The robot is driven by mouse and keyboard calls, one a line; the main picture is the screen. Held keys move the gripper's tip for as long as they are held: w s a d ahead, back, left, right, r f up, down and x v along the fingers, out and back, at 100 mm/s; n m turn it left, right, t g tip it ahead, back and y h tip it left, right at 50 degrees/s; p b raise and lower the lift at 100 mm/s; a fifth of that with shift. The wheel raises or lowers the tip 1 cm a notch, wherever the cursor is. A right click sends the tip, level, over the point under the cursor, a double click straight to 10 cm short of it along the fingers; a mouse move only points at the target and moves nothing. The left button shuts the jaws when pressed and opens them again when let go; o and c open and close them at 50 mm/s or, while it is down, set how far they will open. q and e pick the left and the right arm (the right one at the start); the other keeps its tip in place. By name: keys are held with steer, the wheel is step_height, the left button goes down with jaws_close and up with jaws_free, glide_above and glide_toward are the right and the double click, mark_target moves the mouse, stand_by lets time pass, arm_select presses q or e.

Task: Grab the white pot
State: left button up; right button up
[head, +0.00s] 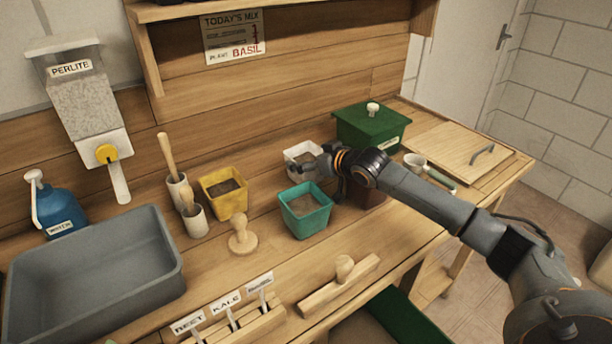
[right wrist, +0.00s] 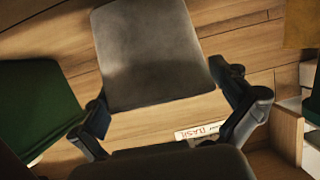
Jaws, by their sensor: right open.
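My left gripper is not in view.
A teal pot (head: 306,218) stands just in front, a yellow pot (head: 225,200) to the left, and a brown pot (head: 371,199) under my right arm. A green lidded box (head: 368,130) stands at the back right. A wooden stamp (head: 243,238) is at the front left.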

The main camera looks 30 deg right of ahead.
steer(key=shift+w+a+f, duration=0.1)
steer(key=shift+w+f, duration=0.1)
steer(key=shift+w, duration=0.25)
steer(key=shift+r, duration=0.1)
steer(key=c, duration=1.2)
